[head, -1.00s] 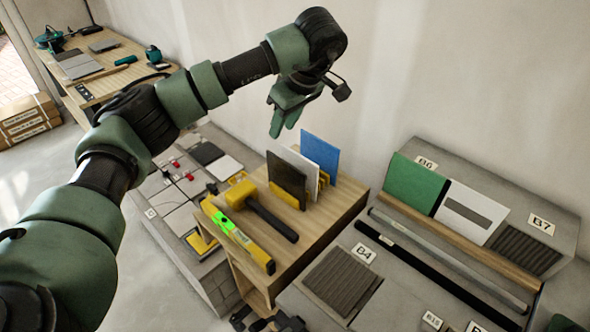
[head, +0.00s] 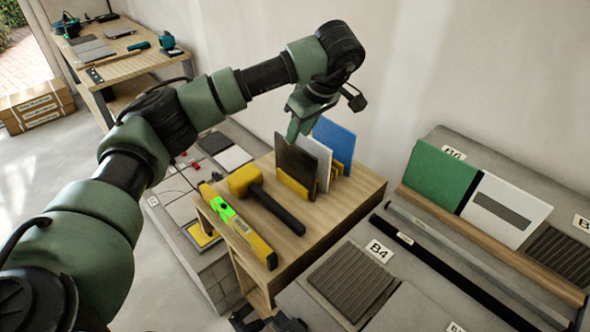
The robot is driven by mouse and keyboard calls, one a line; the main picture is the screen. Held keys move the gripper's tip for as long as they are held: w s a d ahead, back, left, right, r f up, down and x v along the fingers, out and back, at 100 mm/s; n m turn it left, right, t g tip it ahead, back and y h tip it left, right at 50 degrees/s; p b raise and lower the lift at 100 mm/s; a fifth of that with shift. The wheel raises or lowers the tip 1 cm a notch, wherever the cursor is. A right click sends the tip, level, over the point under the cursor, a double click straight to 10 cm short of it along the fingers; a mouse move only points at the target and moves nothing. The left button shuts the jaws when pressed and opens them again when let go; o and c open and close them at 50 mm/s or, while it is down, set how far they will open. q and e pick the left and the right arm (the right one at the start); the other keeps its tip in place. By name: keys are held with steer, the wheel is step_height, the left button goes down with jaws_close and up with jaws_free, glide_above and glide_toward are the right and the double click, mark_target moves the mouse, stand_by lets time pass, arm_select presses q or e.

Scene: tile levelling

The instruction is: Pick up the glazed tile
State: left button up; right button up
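Three upright tiles stand in yellow holders on a small wooden table (head: 330,215): a dark glossy one (head: 296,167) in front, a white one (head: 321,155) behind it and a blue one (head: 335,140) at the back. Which of them is the glazed tile I cannot say for sure; the dark one has a shiny face. My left gripper (head: 299,132) is at the top edge of the dark tile, fingers pointing down. It looks open, with no tile lifted; contact cannot be made out.
A yellow mallet (head: 265,200) and a yellow level (head: 237,228) lie left of the tiles. On the right bench stand a green tile (head: 440,175) and a white tile with a grey strip (head: 505,208), behind long bars (head: 455,265). A wall is behind.

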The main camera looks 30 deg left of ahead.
mark_target(296, 145)
arm_select(q)
steer(key=p+x, duration=0.1)
steer(key=x, duration=0.1)
steer(key=p+x, duration=0.1)
steer(key=x, duration=0.2)
steer(key=shift+w+d+f, duration=0.1)
steer(key=shift+d+f, duration=0.05)
steer(key=shift+f, duration=0.45)
steer(key=shift+f, duration=0.25)
jaws_close()
stand_by(1.4)
